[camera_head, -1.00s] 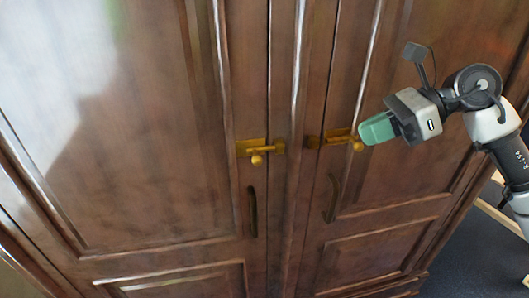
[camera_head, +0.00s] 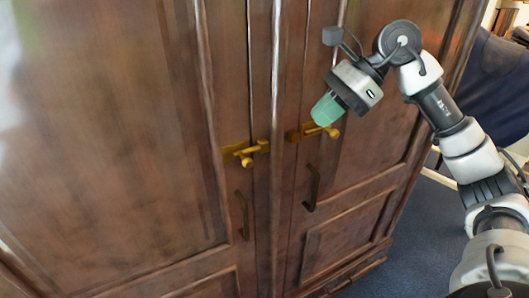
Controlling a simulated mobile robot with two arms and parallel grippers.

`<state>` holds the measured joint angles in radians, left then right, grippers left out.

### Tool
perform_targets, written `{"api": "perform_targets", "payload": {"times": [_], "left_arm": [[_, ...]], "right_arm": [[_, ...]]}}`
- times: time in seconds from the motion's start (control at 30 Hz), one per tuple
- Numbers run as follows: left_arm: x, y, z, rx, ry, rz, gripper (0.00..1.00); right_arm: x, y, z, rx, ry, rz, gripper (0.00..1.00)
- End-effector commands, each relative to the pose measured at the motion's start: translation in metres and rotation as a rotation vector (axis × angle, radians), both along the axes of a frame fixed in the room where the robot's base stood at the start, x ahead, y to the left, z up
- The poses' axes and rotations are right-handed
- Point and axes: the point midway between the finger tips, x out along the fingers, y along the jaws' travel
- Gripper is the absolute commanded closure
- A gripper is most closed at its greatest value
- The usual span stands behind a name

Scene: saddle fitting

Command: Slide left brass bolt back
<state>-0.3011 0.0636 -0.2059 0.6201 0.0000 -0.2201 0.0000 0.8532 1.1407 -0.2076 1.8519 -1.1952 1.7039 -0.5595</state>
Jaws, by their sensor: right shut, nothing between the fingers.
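The left brass bolt (camera_head: 246,152) is mounted on the left door of a brown wooden wardrobe (camera_head: 120,130), near the middle post, with its round knob hanging below the bar. The right brass bolt (camera_head: 310,131) is on the right door, its knob near the green fingertips of my right gripper (camera_head: 324,112). My right gripper is shut, in front of the right bolt and just above its knob; I cannot tell whether they touch. It is to the right of the left bolt and apart from it. My left gripper is not in view.
A dark vertical handle (camera_head: 243,216) is below the left bolt and another dark handle (camera_head: 312,188) is below the right bolt. A dark blue chair (camera_head: 492,85) stands at the right on dark carpet (camera_head: 408,262). The space before the left door is clear.

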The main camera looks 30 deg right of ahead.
Motion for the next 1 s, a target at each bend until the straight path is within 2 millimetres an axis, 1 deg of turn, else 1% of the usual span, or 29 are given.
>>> {"api": "perform_targets", "payload": {"times": [0.17, 0.3, 0.53, 0.6, 0.73, 0.87, 1.0], "left_arm": [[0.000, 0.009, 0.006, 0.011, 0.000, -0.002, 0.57], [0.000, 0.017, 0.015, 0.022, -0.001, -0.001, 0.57], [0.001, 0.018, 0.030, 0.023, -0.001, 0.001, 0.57], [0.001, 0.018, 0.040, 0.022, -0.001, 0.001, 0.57], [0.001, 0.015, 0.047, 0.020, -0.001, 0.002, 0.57], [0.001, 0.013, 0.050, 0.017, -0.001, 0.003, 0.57], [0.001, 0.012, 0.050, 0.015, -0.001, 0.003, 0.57]], "right_arm": [[0.004, 0.016, -0.017, 0.001, 0.004, 0.004, 1.00], [0.010, 0.035, -0.037, 0.003, 0.005, 0.005, 1.00], [0.020, 0.066, -0.072, 0.003, 0.005, 0.005, 1.00], [0.025, 0.078, -0.068, 0.004, 0.000, 0.006, 1.00], [0.030, 0.092, -0.073, 0.003, 0.000, 0.003, 1.00], [0.032, 0.099, -0.076, 0.001, 0.000, 0.002, 1.00], [0.033, 0.101, -0.078, 0.001, 0.000, 0.002, 1.00]]}}
